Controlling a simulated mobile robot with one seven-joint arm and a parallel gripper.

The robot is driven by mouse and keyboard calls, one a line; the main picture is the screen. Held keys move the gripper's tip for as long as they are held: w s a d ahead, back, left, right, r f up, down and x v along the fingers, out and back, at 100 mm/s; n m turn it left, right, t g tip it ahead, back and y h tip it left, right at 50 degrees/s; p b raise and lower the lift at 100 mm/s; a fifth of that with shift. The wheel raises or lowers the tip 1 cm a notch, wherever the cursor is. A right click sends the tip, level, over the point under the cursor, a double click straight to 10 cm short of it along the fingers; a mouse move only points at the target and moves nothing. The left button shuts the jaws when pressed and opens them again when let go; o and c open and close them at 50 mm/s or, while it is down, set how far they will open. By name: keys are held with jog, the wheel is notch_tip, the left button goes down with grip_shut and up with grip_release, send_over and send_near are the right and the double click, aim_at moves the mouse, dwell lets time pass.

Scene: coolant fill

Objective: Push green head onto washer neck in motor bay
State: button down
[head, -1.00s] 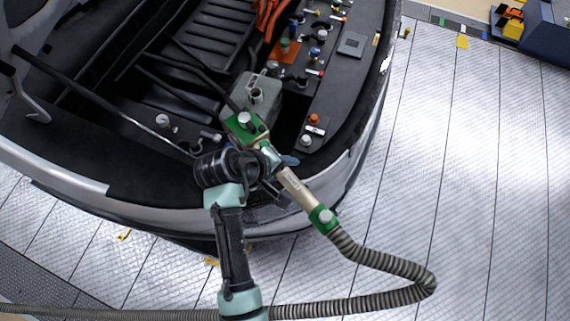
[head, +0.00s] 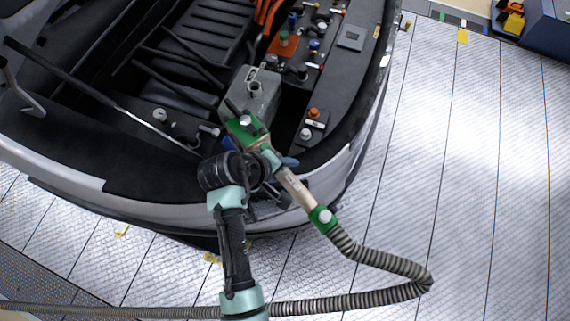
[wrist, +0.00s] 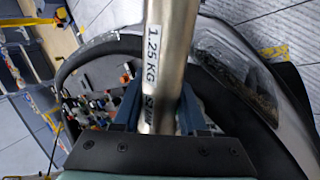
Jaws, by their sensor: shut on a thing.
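The green head (head: 243,130) is at the far end of a filling tool with a pale metal tube (head: 294,187). It is over the motor bay's front part, at the near side of a grey tank (head: 262,104) with an open, upright neck (head: 254,88). The head is apart from this neck in the picture; its height above the tank is hard to tell. I cannot tell for sure whether this is the washer neck. My gripper (wrist: 158,112) is shut on the tube, which crosses the wrist view; the head is out of that view.
A ribbed hose (head: 385,258) runs from the tool's green rear collar (head: 322,217) across the floor. An orange cap (head: 314,113) and several small fittings stand right of the tank. The bay's front rim (head: 150,215) lies under my arm. Floor at right is clear.

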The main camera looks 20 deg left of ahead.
jog(key=shift+f+b, duration=0.55)
jog(key=shift+f, duration=0.6)
jog(key=shift+p, duration=0.75)
dwell(1.1)
jog(key=shift+f+b, duration=1.2)
jog(key=shift+f, duration=0.65)
dwell(0.3)
jog(key=shift+c, duration=1.9)
grip_release()
jog(key=b+v, duration=0.1)
jog(key=v, duration=1.2)
